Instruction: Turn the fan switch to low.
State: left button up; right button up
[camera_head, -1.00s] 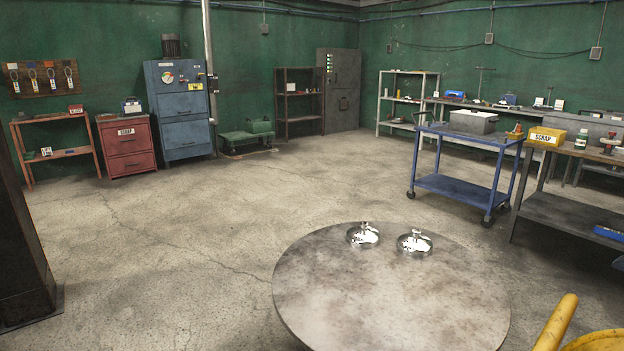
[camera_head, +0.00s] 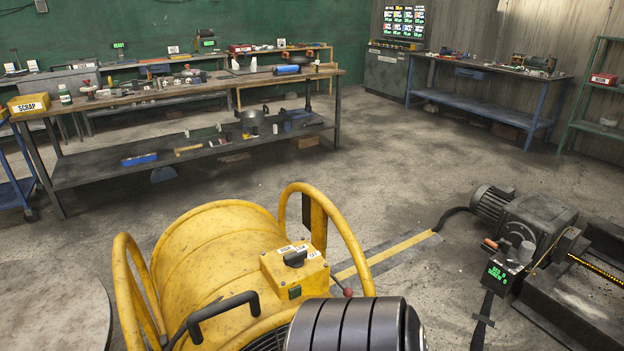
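The yellow drum-shaped fan (camera_head: 215,250) stands in the lower middle of the head view, with curved yellow tube handles on both sides. A yellow switch box (camera_head: 296,273) sits on its top right. The box carries a black rotary knob (camera_head: 294,259) with small white labels around it. The labels are too small to read surely, and I cannot tell which one the knob points to. A black handle (camera_head: 222,314) is on the fan's near side. Neither of my grippers is in view.
A dark ribbed cylinder (camera_head: 345,328) rises close in front, near the switch box. A motor (camera_head: 535,220) and a small box with a green display (camera_head: 502,273) stand at right. A cluttered workbench (camera_head: 180,93) is behind. A round metal tabletop (camera_head: 50,310) lies at lower left.

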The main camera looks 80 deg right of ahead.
aim_at(295, 259)
jog(key=z, duration=2.15)
